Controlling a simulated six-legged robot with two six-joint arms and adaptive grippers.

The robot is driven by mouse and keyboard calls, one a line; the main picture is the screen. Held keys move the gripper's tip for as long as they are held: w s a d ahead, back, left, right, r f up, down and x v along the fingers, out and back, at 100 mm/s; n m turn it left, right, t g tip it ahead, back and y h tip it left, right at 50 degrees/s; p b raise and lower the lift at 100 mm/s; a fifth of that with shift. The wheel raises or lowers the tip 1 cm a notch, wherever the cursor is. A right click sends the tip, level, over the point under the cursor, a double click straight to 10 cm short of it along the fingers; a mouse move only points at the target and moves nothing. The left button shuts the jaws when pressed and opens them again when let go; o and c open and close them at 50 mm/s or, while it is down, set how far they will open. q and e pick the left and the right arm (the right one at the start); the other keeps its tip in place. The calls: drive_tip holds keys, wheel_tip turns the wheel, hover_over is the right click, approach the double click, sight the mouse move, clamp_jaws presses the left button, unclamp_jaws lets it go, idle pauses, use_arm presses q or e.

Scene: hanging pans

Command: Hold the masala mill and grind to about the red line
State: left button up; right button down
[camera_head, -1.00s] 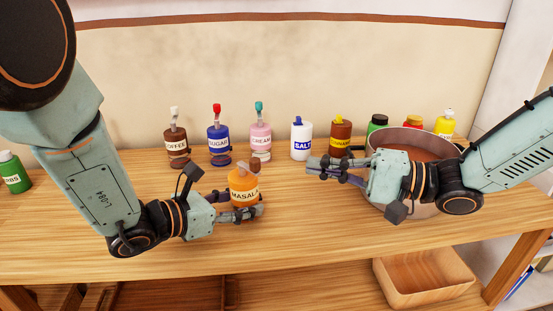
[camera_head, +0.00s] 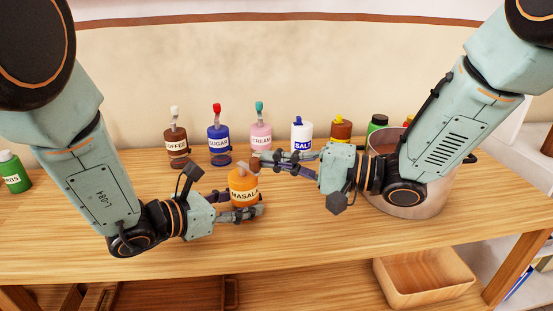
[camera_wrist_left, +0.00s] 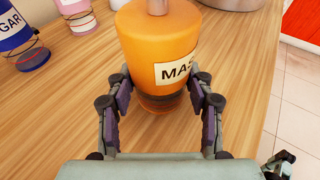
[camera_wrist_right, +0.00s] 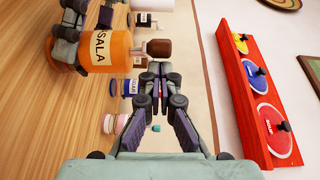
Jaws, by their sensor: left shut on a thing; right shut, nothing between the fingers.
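The orange masala mill (camera_head: 243,184) stands upright above the table's front half, its label facing out. My left gripper (camera_head: 240,206) is shut around its lower part; the left wrist view shows a finger on each side of the mill (camera_wrist_left: 158,45), above its dark base. My right gripper (camera_head: 260,160) is shut and empty, behind and slightly right of the mill's top. I cannot make out a red line on the mill.
Coffee (camera_head: 176,150), sugar (camera_head: 218,145), cream (camera_head: 261,136) and salt (camera_head: 302,131) containers stand along the back. A large metal pot (camera_head: 410,205) stands at the right, partly behind my right arm. A wooden box (camera_head: 425,280) sits below. The table front is clear.

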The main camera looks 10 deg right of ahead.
drive_tip(key=shift+s+a+m+t+h, duration=0.2)
drive_tip(key=shift+s+m+t+h, duration=0.15)
drive_tip(key=shift+m+t, duration=0.4)
drive_tip(key=shift+s+a+m+t+h, duration=0.75)
drive_tip(key=shift+s+a+t, duration=0.35)
drive_tip(key=shift+s+t, duration=0.25)
idle(0.6)
drive_tip(key=v, duration=1.2)
idle(0.5)
drive_tip(key=shift+a, duration=0.1)
idle(0.7)
